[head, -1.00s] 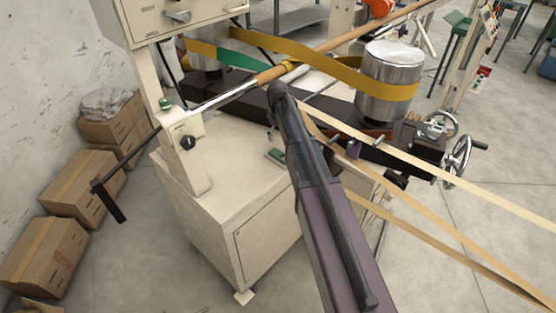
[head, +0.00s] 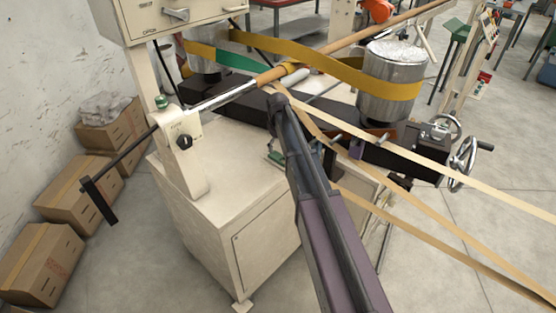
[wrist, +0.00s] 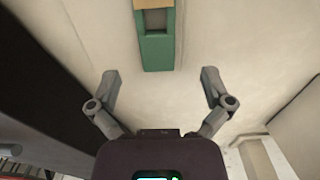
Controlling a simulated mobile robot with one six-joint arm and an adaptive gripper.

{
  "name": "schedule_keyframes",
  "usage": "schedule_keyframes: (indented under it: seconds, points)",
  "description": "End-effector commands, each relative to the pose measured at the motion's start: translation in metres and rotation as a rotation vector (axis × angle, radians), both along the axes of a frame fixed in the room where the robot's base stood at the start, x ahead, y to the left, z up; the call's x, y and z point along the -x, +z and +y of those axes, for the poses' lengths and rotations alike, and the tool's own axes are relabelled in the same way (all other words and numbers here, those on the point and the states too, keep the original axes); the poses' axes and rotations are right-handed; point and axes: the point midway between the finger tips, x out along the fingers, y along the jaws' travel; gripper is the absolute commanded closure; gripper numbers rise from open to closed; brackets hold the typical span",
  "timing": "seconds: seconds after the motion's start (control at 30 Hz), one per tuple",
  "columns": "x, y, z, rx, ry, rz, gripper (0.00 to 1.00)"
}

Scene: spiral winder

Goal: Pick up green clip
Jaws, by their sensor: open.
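The green clip (wrist: 157,52) lies on the cream cabinet top in the wrist view, ahead of my gripper and roughly centred between its fingers. It has a grey recess and a tan end at the top of the picture. My gripper (wrist: 162,84) is open and empty, with its two fingers spread wide and apart from the clip. In the head view a small part of the green clip (head: 275,157) shows left of my arm.
The cream cabinet (head: 235,185) has bare top left of the clip. A dark beam (head: 240,108), silver drums (head: 388,85) with a yellow belt, and tan strips (head: 430,165) surround the arm. A dark band (wrist: 45,100) runs along the left in the wrist view.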

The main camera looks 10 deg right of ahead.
Motion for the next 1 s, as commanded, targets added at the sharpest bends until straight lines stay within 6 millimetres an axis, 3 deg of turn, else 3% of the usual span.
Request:
schedule_keyframes:
  seconds: [0.27, 1.0]
  points:
    - [0.0, -0.004, 0.0, 0.0, 0.0, 0.0, 0.0]
    - [0.0, -0.052, -0.004, 0.0, 0.0, 0.0, 0.0]
